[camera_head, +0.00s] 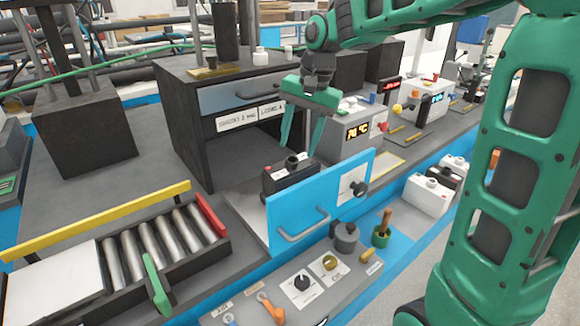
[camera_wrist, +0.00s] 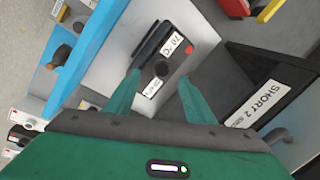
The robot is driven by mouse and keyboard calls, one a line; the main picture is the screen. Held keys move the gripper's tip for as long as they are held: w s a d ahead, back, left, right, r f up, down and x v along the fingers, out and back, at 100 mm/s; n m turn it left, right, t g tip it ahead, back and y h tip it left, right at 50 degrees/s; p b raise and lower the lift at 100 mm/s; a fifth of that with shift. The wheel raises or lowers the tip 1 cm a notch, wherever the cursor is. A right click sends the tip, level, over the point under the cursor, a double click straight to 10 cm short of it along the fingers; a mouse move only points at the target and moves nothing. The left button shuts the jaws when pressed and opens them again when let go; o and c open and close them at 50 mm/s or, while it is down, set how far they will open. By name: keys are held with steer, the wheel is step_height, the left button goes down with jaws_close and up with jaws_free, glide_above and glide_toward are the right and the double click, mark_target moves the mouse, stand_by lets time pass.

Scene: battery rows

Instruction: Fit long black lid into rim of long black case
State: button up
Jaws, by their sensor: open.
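A black box-like piece (camera_head: 288,182) stands on the pale floor in front of the dark chamber, behind the blue door. It also shows in the wrist view (camera_wrist: 178,62), with a round dark knob, a red spot and a "70 °C" label. I cannot tell whether it is the long case, its lid or both together. My gripper (camera_head: 300,150) is open above this piece, pointing down. In the wrist view its fingertips (camera_wrist: 160,75) stand apart on either side of the knob and hold nothing. Contact cannot be made out. A separate dark case (camera_head: 443,178) stands between white ones at right.
The blue door (camera_head: 315,205) with a grey handle stands upright close in front of the piece. The dark chamber (camera_head: 200,130) stands behind it. A roller tray (camera_head: 150,250) lies at left, and a control panel (camera_head: 300,285) in front. Several instruments line the bench at right.

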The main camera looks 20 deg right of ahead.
mark_target(291, 164)
steer(key=x, duration=0.4)
steer(key=shift+a, duration=0.2)
steer(key=shift+c, duration=0.3)
jaws_close()
